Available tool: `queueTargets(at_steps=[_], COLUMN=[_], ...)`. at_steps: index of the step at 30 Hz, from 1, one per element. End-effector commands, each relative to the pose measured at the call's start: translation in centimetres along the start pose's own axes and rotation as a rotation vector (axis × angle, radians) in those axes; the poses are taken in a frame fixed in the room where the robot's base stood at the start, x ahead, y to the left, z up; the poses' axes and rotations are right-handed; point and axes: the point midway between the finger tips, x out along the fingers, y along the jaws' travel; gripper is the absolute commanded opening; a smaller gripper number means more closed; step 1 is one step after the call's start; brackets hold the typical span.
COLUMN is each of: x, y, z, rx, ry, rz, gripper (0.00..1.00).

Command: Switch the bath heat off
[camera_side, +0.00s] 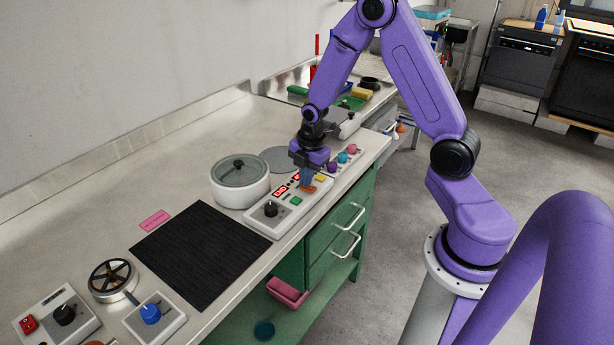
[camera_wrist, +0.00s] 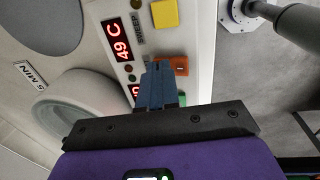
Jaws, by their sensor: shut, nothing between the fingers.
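In the wrist view a red display (camera_wrist: 117,40) reads 49 C; a second display is partly hidden. My gripper (camera_side: 306,181) is shut and empty, pointing down over the panel. In the wrist view its blue fingertips (camera_wrist: 158,68) are right beside the orange switch (camera_wrist: 181,65) and overlap its edge; I cannot tell whether they touch.
A black mat (camera_side: 200,255), a pink label (camera_side: 155,221) and a box with a blue knob (camera_side: 150,313) lie nearer. The counter's front edge runs close along the panel.

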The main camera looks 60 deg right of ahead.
Motion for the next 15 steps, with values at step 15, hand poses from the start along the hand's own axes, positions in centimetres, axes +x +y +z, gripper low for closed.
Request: queueTargets(at_steps=[15], x=[0.0], y=[-1.2], z=[0.0], rx=[0.0], ry=[0.0], rz=[-0.013], gripper=[0.0])
